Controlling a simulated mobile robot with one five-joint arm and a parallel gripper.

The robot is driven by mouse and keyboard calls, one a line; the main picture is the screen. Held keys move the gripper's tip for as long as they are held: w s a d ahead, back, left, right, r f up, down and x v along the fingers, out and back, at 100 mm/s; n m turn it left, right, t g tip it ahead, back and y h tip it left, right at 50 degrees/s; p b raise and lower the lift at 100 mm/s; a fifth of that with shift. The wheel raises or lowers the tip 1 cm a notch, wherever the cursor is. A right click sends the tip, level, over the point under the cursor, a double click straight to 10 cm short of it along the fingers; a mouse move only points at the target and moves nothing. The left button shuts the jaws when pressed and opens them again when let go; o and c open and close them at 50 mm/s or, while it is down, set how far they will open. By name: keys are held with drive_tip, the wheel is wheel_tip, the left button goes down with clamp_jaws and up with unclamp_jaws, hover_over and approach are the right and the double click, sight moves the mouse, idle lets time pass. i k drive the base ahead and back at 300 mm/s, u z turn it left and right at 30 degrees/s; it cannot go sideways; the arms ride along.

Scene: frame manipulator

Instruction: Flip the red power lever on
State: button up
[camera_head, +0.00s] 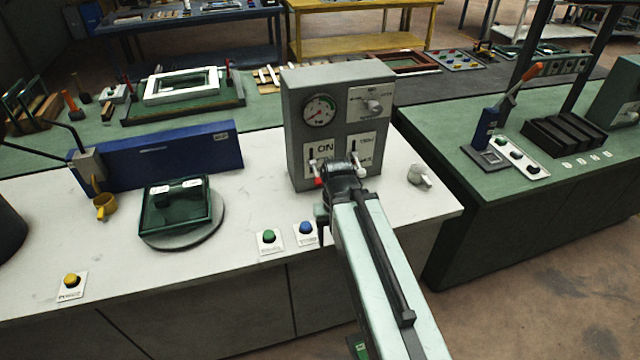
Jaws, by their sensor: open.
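A grey control box (291,130) stands on the white bench. Its front has a round gauge (319,110), a knob plate (371,102) at the upper right, and two white lever plates below. The left plate (324,149) reads ON. A red lever tip (318,182) shows low in front of this plate, just left of my gripper. A pale lever (357,166) shows at the right plate. My gripper (327,190) is at the lower front of the box, close to the red tip. My arm comes up from the lower right and hides part of the box; contact cannot be told.
Green (269,236) and blue (306,228) push buttons sit on the bench left of my arm. A dark green frame rests on a round turntable (183,237) farther left. A small grey fitting (419,175) stands right of the box. The front middle of the bench is mostly clear.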

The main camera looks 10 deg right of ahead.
sight(319, 182)
drive_tip(key=k, duration=1.35)
drive_tip(key=u, duration=0.3)
drive_tip(key=i, duration=0.85)
drive_tip(key=u, duration=0.75)
drive_tip(key=i, duration=0.85)
drive_tip(key=z, duration=0.1)
